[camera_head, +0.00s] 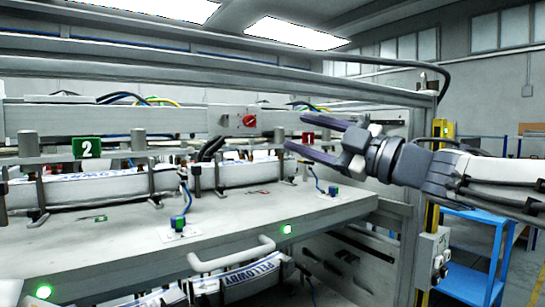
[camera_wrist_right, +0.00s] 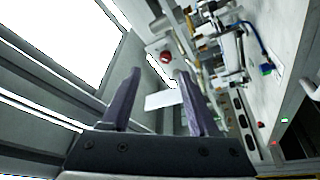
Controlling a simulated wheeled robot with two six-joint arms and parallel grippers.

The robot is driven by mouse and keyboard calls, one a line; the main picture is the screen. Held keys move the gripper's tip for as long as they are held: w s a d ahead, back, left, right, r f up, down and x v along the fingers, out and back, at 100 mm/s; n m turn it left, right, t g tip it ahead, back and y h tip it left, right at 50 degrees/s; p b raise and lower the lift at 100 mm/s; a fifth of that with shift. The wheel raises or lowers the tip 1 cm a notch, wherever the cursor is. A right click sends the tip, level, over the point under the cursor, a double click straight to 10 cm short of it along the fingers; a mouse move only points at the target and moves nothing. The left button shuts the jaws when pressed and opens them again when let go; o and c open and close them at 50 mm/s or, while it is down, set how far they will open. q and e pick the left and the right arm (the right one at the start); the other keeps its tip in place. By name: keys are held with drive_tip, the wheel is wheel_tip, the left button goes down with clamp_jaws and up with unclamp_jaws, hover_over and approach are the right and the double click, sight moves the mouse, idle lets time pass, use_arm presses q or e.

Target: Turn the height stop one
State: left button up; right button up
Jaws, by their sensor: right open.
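My right gripper (camera_head: 292,125) comes in from the right, open and empty, its two dark purple fingers pointing left. In the head view it is in front of the red sign "1" (camera_head: 307,137), above the right part of the machine bench. A metal post with a wide cylindrical top (camera_head: 280,134) stands left of that sign; I cannot tell whether it is height stop one. A red round knob (camera_head: 249,120) sits on the grey beam. In the right wrist view a red knob (camera_wrist_right: 165,57) shows beyond the open fingers (camera_wrist_right: 157,75). My left gripper is not in view.
A green sign "2" (camera_head: 87,148) and more posts stand at left on the bench (camera_head: 130,243). Sensors with blue cables (camera_head: 180,223) rise from it. A frame post (camera_head: 424,130) stands behind my right arm. A blue cart (camera_head: 470,250) is at lower right.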

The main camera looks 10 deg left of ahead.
sight(251, 121)
drive_tip(key=shift+n+g, duration=0.5)
drive_tip(key=x, duration=0.3)
drive_tip(key=p+x, duration=0.1)
drive_tip(key=x, duration=0.2)
drive_tip(key=s+p+x, duration=0.1)
drive_tip(key=x, duration=0.3)
drive_tip(key=shift+w+a, duration=0.1)
drive_tip(key=shift+a, duration=0.2)
clamp_jaws()
